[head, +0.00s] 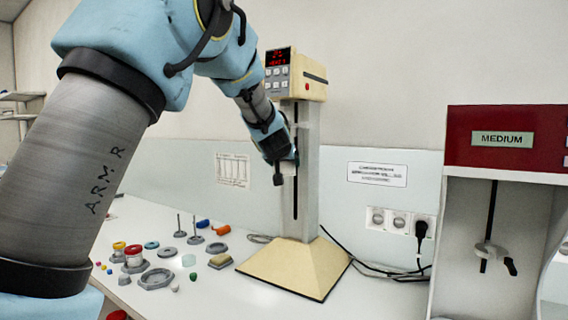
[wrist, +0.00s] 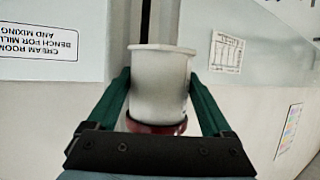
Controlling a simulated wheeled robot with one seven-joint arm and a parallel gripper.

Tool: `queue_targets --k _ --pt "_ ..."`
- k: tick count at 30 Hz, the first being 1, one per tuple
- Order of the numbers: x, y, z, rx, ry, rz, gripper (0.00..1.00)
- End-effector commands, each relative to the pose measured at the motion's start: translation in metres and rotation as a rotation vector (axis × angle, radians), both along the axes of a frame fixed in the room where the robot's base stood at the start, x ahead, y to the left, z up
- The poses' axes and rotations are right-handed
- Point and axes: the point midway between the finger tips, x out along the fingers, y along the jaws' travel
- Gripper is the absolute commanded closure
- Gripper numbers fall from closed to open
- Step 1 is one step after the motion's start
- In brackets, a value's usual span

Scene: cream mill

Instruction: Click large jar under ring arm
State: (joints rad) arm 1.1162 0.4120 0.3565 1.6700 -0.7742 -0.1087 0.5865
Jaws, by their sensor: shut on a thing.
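A large white jar (wrist: 160,85) fills the middle of the wrist view, with a dark red part (wrist: 156,127) at its lower edge in that picture. My gripper (wrist: 160,95) is shut on the jar, one green finger on each side. In the head view my gripper (head: 283,158) is in front of the column of the cream mixing stand (head: 308,170), and a little of the white jar (head: 290,169) shows beside it.
The stand's cream base (head: 295,268) is on the white bench, clear below the jar. A red and white machine marked MEDIUM (head: 503,140) stands at the right; cables lie between.

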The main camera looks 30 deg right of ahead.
Motion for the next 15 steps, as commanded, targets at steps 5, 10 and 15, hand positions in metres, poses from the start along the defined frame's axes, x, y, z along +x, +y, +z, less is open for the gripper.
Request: queue_targets --k 5,10,15 --pt "0.000 0.000 0.007 -0.001 -0.001 0.000 1.00" --pt "0.000 0.000 0.011 -0.001 -0.001 0.000 1.00" --pt "0.000 0.000 0.015 -0.001 -0.001 0.000 1.00"
